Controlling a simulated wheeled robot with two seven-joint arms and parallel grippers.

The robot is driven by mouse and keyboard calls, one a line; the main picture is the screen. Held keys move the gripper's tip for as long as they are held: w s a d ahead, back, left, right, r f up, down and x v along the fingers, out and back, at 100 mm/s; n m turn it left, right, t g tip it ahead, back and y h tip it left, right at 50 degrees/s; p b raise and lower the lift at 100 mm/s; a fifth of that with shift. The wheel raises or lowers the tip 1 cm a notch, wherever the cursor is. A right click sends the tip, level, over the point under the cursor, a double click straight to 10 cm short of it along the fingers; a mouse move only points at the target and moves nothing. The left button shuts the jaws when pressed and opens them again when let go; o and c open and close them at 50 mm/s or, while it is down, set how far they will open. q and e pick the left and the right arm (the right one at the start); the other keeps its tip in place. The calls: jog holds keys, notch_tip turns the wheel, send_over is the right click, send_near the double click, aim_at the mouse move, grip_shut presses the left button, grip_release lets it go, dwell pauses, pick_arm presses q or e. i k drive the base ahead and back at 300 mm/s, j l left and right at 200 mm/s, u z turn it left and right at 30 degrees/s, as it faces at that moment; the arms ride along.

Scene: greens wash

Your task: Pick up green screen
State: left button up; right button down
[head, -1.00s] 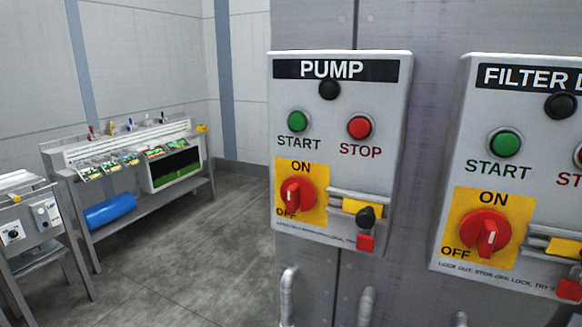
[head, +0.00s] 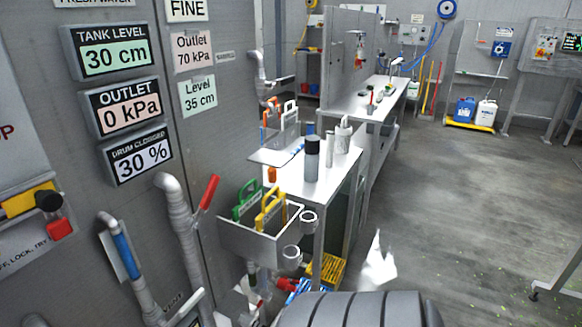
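A green screen (head: 246,198) with a looped handle stands upright in a grey open-topped box (head: 262,243) at the lower middle of the head view. Its lower part is hidden by the box wall. A yellow-handled screen (head: 270,208) stands beside it on the right in the same box. I cannot make out either of my grippers in the head view.
A bench (head: 328,190) behind the box holds a dark-capped bottle (head: 312,160). Orange and white handles (head: 290,110) stand farther back. A red-handled pipe valve (head: 209,192) is left of the box. A white jagged shape (head: 378,265) is unclear. Floor (head: 450,220) at right is open.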

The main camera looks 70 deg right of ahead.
aim_at(246, 210)
jog(key=z, duration=2.1)
jog(key=i+l+u, duration=0.15)
jog(key=l+u, duration=0.2)
jog(key=i+l+u, duration=0.15)
jog(key=u, duration=0.2)
jog(key=l+u, duration=0.35)
jog(key=i+l, duration=0.05)
jog(key=l, duration=0.05)
